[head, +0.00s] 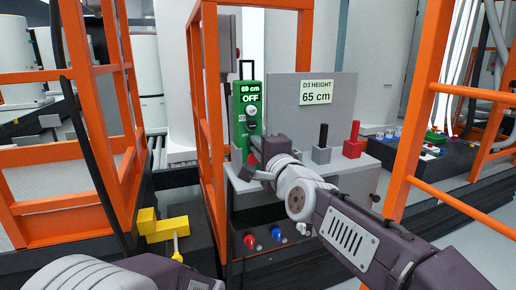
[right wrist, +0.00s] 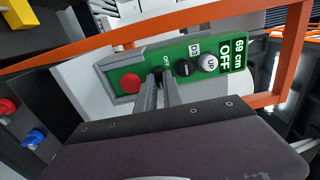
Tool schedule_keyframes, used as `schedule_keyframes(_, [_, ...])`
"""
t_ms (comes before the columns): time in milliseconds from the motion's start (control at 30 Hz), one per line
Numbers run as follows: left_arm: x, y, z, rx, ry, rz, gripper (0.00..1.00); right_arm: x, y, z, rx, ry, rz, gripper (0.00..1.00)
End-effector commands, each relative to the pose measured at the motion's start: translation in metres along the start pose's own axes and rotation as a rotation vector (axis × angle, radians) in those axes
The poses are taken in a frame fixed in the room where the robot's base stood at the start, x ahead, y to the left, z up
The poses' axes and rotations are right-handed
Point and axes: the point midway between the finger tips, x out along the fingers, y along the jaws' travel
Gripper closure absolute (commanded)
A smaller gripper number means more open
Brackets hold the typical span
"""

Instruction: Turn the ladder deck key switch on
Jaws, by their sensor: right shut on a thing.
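The green control panel (head: 249,118) stands upright on the grey console inside the orange frame. Its display (head: 251,93) reads 69 cm and OFF. In the right wrist view the panel (right wrist: 146,66) has a red button (right wrist: 131,83), a dark key switch (right wrist: 158,72) with a small label beside it, a black button (right wrist: 184,68) and a white UP button (right wrist: 208,63). My right gripper (right wrist: 158,84) is shut on the key switch, which its fingers partly hide. In the head view the right gripper (head: 257,168) is at the panel's lower part. My left gripper is out of view.
A sign (head: 316,92) on a grey board reads D3 HEIGHT 65 cm. Black (head: 322,140) and red (head: 353,142) levers stand right of the panel. Orange posts (head: 203,100) rise close to the left of it. A yellow block (head: 160,227) sits lower left.

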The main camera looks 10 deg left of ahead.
Motion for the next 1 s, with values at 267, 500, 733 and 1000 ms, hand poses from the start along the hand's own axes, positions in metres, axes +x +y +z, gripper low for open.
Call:
schedule_keyframes(267, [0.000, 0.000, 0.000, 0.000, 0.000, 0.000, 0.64, 0.000, 0.001, 0.000, 0.002, 0.000, 0.002, 1.00])
schedule_keyframes(500, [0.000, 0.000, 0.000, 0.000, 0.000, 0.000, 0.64, 0.000, 0.001, 0.000, 0.001, 0.000, 0.002, 0.67])
schedule_keyframes(733, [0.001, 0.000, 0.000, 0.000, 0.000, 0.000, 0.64, -0.003, 0.000, 0.000, 0.001, 0.000, 0.000, 0.67])
schedule_keyframes(1000, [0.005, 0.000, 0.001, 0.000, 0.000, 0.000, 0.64, -0.051, 0.000, 0.000, 0.001, -0.001, -0.001, 0.67])
